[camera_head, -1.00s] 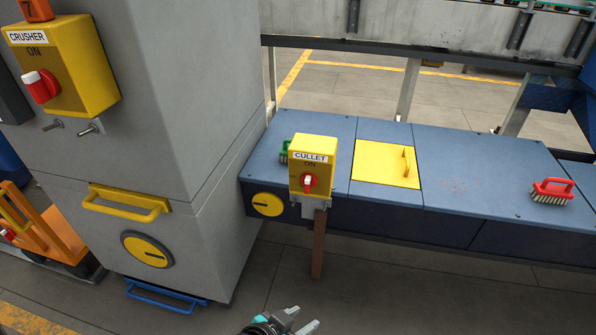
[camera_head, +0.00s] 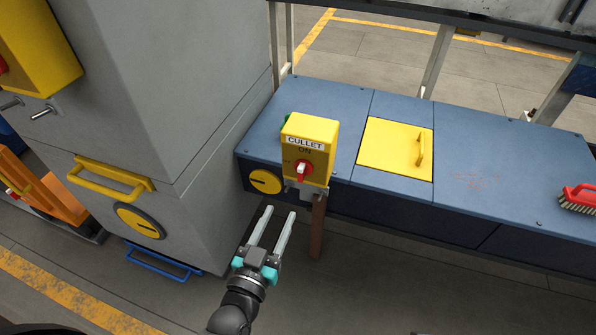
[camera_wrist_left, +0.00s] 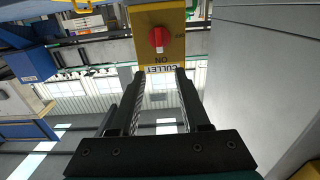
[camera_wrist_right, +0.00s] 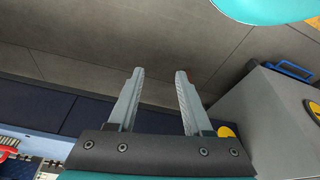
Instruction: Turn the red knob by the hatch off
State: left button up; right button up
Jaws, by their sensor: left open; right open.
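The red knob (camera_head: 302,169) with a white pointer bar is on the front of a yellow box (camera_head: 309,141) labelled CULLET. The bar points up toward the word ON. The yellow hatch (camera_head: 385,150) with a handle is closed, to the right of the box. My left gripper (camera_head: 280,211) is open and empty, below and left of the knob, pointing up toward the box without touching it. In the left wrist view the knob (camera_wrist_left: 158,39) appears upside down beyond the open fingers (camera_wrist_left: 160,74). My right gripper (camera_wrist_right: 160,72) is open and empty over floor.
The box stands on a brown post at the blue bench (camera_head: 480,180). A grey cabinet (camera_head: 190,100) rises at left, with yellow (camera_head: 108,180) and blue (camera_head: 163,262) handles. A yellow dial (camera_head: 265,181) is left of the post. A red brush (camera_head: 580,198) lies at right.

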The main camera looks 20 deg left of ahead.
aim_at(299, 171)
pick_arm(q)
jog(key=w+b, duration=0.2)
jog(key=w, duration=0.3)
jog(key=w+b, duration=0.2)
jog(key=w, duration=0.4)
jog(key=shift+w+d, duration=0.2)
jog(key=shift+w, duration=1)
pick_arm(e)
notch_tip(299, 171, up, 8)
jog(key=w+a+t, duration=0.1)
jog(key=w+t, duration=0.1)
jog(key=shift+w+a+f+t+y, duration=0.15)
jog(key=shift+w+a+t+y, duration=0.15)
jog(key=shift+w+t+y, duration=0.1)
pick_arm(q)
jog(key=shift+c, duration=0.3)
grip_shut()
